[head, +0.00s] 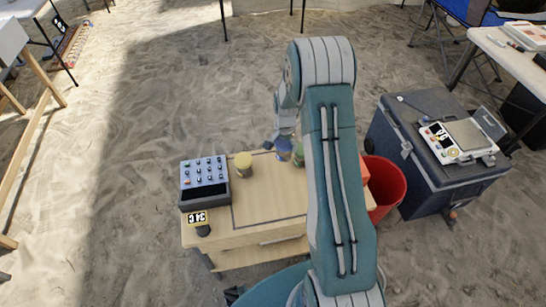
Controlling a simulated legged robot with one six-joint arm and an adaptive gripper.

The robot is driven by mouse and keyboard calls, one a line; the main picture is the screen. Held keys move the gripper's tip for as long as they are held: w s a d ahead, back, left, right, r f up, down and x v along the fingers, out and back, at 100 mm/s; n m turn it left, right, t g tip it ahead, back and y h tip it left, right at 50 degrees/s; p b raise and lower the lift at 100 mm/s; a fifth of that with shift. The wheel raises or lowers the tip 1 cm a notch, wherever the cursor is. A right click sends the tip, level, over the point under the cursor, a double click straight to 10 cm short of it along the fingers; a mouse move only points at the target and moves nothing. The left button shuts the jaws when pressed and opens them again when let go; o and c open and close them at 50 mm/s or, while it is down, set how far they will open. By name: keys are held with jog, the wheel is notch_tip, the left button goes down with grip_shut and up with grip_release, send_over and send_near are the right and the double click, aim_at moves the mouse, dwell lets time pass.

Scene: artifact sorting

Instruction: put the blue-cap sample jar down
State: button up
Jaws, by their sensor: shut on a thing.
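The blue-cap sample jar (284,149) is at the far edge of the wooden table, just left of my arm. My gripper (275,144) is shut on it, and the arm hides most of the gripper. I cannot tell whether the jar touches the tabletop or is held just above it. A yellow-cap jar (243,164) stands to its left on the table. A green-capped jar (298,157) is close on its right, partly covered by my arm.
A red bucket (387,190) stands right of the table, beside a dark case (400,130) with a scale (458,138). The table's front middle is clear.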

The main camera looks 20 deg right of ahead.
jog(key=a+f, duration=0.1)
jog(key=w+f, duration=0.1)
jog(key=f, duration=0.1)
jog(key=w+a+f, duration=0.1)
jog(key=shift+w+a+f, duration=0.2)
jog(key=shift+a+f, duration=0.1)
jog(key=shift+f, duration=0.05)
jog(key=shift+a+f, duration=0.15)
jog(key=shift+f, duration=1.5)
jog(key=o, duration=0.9)
jog(key=shift+f, duration=0.1)
jog(key=shift+o, duration=0.2)
